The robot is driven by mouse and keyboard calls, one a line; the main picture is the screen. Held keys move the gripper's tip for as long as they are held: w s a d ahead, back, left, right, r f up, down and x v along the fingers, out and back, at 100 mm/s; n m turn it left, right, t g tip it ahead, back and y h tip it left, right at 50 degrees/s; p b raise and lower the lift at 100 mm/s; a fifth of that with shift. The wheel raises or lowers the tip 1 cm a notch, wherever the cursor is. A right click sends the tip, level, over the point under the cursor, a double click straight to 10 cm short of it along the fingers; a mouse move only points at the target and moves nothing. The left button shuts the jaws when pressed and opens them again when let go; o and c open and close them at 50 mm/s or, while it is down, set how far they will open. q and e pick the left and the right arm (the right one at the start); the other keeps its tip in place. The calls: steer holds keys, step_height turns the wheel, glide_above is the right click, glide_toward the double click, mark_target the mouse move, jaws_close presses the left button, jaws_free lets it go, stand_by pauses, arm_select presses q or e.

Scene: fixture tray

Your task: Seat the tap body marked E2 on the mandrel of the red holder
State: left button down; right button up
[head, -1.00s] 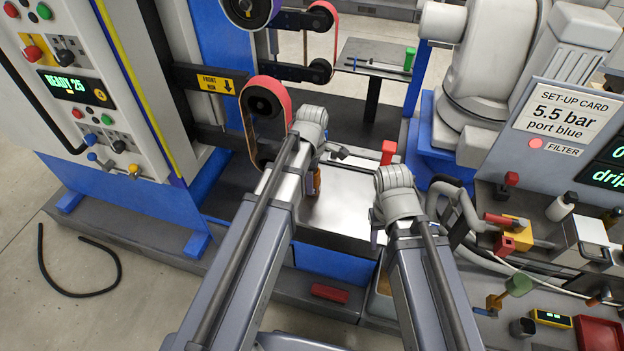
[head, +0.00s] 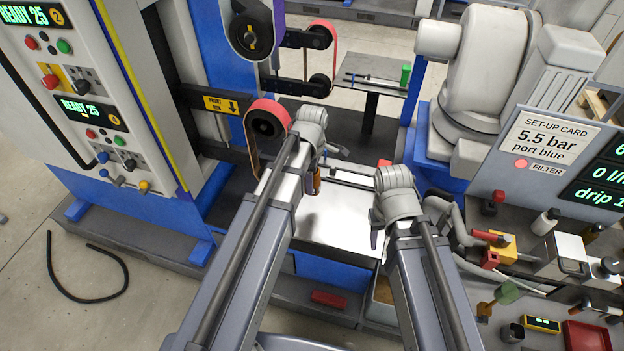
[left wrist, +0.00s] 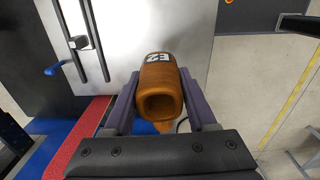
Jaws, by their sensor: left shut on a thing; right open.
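The tap body (left wrist: 160,92) is orange-brown and hollow, with a white label reading E2, in the left wrist view. My left gripper (left wrist: 162,112) is shut on it, with one purple-grey finger on each side and the open end toward the camera. In the head view, only a small orange part of the tap body (head: 317,183) shows at my left gripper (head: 318,190), above the left side of the bright metal plate. A red block (head: 384,163) behind my right wrist may be the red holder; no mandrel can be made out. My right gripper (head: 377,240) is open, mostly hidden by its wrist.
The bright metal plate (head: 338,222) has clear room between my arms. A red belt on a wheel (head: 266,125) stands close left of my left wrist. A panel with a set-up card (head: 548,138) and valves stands at right.

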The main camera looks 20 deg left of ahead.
arm_select(q)
steer(key=shift+r, duration=0.1)
arm_select(e)
steer(key=shift+r, duration=0.1)
arm_select(q)
step_height(320, 180, up, 3)
steer(key=p, duration=0.3)
steer(key=shift+r, duration=0.2)
arm_select(e)
step_height(320, 180, up, 3)
steer(key=shift+r, duration=0.2)
